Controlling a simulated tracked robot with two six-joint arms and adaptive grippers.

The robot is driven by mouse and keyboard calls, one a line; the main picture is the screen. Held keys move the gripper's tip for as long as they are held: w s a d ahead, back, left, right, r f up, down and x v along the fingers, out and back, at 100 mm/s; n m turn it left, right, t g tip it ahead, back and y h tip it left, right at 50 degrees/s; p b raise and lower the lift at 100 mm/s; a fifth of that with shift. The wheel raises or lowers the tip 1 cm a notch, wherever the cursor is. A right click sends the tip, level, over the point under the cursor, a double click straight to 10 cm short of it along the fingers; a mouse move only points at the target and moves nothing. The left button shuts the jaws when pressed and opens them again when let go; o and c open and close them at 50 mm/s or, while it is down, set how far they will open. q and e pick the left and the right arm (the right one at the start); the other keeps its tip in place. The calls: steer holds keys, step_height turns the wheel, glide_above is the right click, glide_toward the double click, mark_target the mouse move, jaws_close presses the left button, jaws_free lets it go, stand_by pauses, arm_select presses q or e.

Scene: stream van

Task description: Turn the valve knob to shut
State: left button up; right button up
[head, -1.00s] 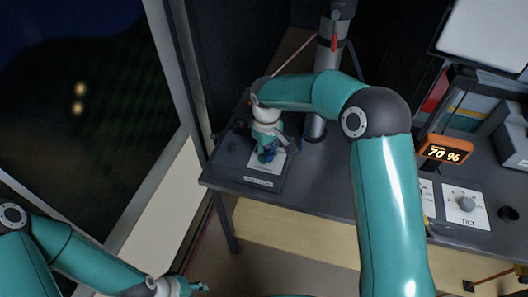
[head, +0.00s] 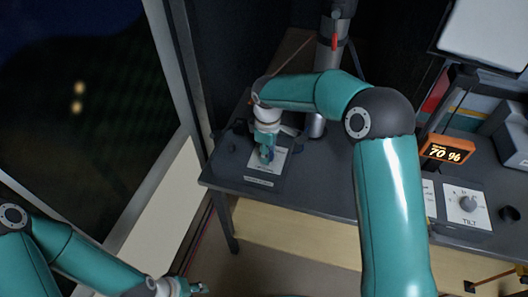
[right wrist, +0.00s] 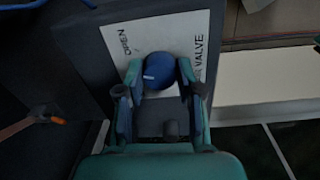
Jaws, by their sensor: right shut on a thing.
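The blue valve knob (right wrist: 160,72) sits on a white label plate (right wrist: 118,38) with the words "OPEN" and "VALVE" in the right wrist view. A pale mark shows on the knob's face. My right gripper (right wrist: 160,78) is shut on the knob, one finger on each side. In the head view my right gripper (head: 267,152) is over the plate on the desk's left end and hides most of the knob. My left gripper (head: 195,288) is at the bottom left, away from the desk; its fingers are too small to read.
The dark desk (head: 318,187) carries a dial plate marked "TILT" (head: 467,205) and an orange display reading "70 %" (head: 447,150) at the right. A grey post (head: 325,75) stands behind my right arm. A window (head: 70,100) is at the left.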

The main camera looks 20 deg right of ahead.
steer(key=n, duration=0.6)
steer(key=shift+w+d+r+n, duration=0.1)
steer(key=shift+d+n, duration=0.1)
steer(key=shift+n, duration=0.1)
steer(key=n, duration=0.3)
steer(key=n+p, duration=0.1)
steer(key=n, duration=0.2)
steer(key=shift+w+r, duration=0.1)
steer(key=shift+w, duration=0.1)
steer(key=o, duration=1.2)
steer(key=shift+c, duration=0.2)
steer(key=shift+s, duration=0.1)
